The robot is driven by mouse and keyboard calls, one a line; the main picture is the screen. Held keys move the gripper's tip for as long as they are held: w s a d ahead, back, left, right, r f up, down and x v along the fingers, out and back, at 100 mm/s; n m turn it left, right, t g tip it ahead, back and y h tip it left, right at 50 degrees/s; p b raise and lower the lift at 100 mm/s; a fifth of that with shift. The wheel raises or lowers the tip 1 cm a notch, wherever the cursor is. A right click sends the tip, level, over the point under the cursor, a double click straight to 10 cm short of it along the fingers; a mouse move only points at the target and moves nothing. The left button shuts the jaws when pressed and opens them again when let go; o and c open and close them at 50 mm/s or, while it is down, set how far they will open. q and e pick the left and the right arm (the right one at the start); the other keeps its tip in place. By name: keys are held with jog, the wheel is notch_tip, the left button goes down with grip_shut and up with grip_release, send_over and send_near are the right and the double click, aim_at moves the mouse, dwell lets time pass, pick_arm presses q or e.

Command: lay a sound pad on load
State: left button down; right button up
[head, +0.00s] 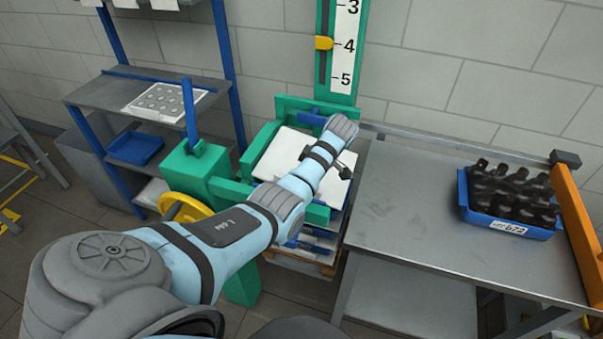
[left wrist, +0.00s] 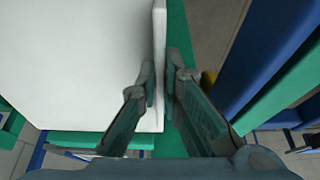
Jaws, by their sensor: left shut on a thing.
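A white pad (head: 275,157) lies tilted within the green frame of a lift stand in the head view, partly hidden by my left arm. In the left wrist view the white pad (left wrist: 75,60) fills the upper left, its thin edge between the two fingers. My left gripper (left wrist: 162,88) is shut on that edge. In the head view my left gripper (head: 344,170) is mostly hidden by its own arm, near the pad's right side. Blue layers on a wooden pallet (head: 300,263) show below the pad, largely covered. My right gripper is not in view.
The green stand has a numbered scale (head: 344,50) and a yellow handwheel (head: 185,207). A grey table (head: 420,215) at right holds a blue crate (head: 473,218) of dark bottles; its left part is clear. A shelf (head: 95,92) at left holds a white sheet with round marks (head: 165,99).

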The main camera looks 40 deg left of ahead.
pick_arm(q)
jog(key=shift+f, duration=0.2)
dwell(0.5)
jog(key=c, duration=1.7)
grip_release()
jog(key=shift+d, duration=0.1)
